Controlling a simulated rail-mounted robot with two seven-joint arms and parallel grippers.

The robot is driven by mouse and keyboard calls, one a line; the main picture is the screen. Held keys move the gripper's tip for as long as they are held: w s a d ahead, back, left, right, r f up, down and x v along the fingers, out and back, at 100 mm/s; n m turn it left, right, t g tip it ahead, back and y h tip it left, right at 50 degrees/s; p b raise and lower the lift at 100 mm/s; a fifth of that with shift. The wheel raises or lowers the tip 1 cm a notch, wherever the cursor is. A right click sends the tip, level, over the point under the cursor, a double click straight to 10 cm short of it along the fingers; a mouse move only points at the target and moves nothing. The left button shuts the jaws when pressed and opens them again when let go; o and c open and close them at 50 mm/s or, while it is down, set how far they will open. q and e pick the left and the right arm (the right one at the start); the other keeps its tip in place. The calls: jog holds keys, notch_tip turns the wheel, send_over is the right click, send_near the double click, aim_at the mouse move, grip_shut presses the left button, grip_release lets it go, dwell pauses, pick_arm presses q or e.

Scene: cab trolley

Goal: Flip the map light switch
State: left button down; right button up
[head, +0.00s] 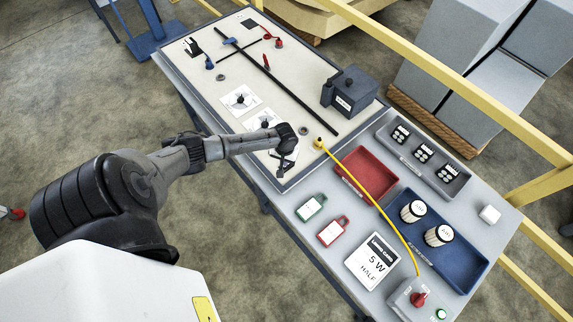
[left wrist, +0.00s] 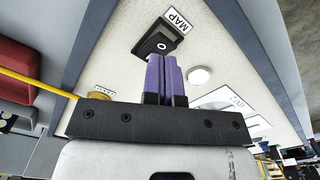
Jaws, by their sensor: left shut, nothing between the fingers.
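The map light switch (left wrist: 150,42) is a dark, square-plated piece with a small pale round mark, set on the cream panel (head: 228,62) beside a label (left wrist: 177,20) reading MAP. My left gripper (left wrist: 163,58) has purple fingers that are together and empty. In the left wrist view, the fingertips are at the near edge of the switch; whether they touch it I cannot tell. In the head view, my left gripper (head: 284,158) is over the panel's near right corner, and the arm and gripper largely hide the switch there. My right gripper is not in view.
A yellow cable (head: 372,203) runs from the panel edge to a grey box with a red knob (head: 418,299). A red tray (head: 366,174), blue tray (head: 430,238) and dark box (head: 349,91) are nearby. A round white disc (left wrist: 200,76) is right of the fingers.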

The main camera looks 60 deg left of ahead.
pick_arm(q)
jog(key=shift+f, duration=0.5)
jog(key=shift+f+b, duration=0.35)
jog(key=shift+b, duration=0.1)
jog(key=shift+f+b, duration=0.4)
jog(key=shift+f, duration=0.15)
dwell(0.4)
jog(key=shift+r, duration=0.1)
notch_tip(320, 180, up, 3)
jog(key=p, duration=0.3)
jog(key=shift+p, duration=0.35)
notch_tip(320, 180, up, 4)
jog(key=p, duration=0.4)
dwell(0.6)
